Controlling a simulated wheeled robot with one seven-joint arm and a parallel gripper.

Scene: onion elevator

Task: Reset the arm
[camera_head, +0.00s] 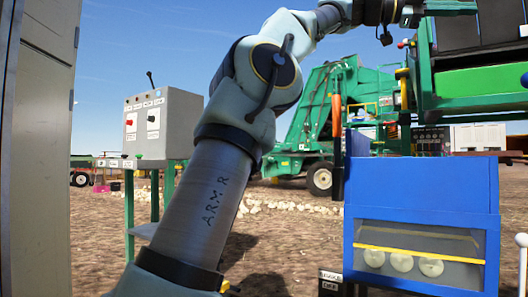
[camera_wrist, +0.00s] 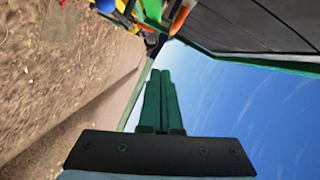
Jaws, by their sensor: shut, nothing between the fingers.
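My gripper (camera_wrist: 160,73) shows in the wrist view as two green fingers lying together, shut and empty, in front of a dark mounting plate. The wrist view is turned sideways, with sky on the right and brown ground on the left. In the head view my arm rises from the bottom centre, bends at the elbow and reaches to the upper right. My wrist is at the top edge there, close to the green machine (camera_head: 485,82) at the right.
A blue box (camera_head: 420,215) with a window showing several pale onions stands at the lower right. A grey control box (camera_head: 160,122) on green legs stands left of my arm. A grey metal panel (camera_head: 35,150) fills the left edge. A green harvester (camera_head: 315,115) stands behind on open ground.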

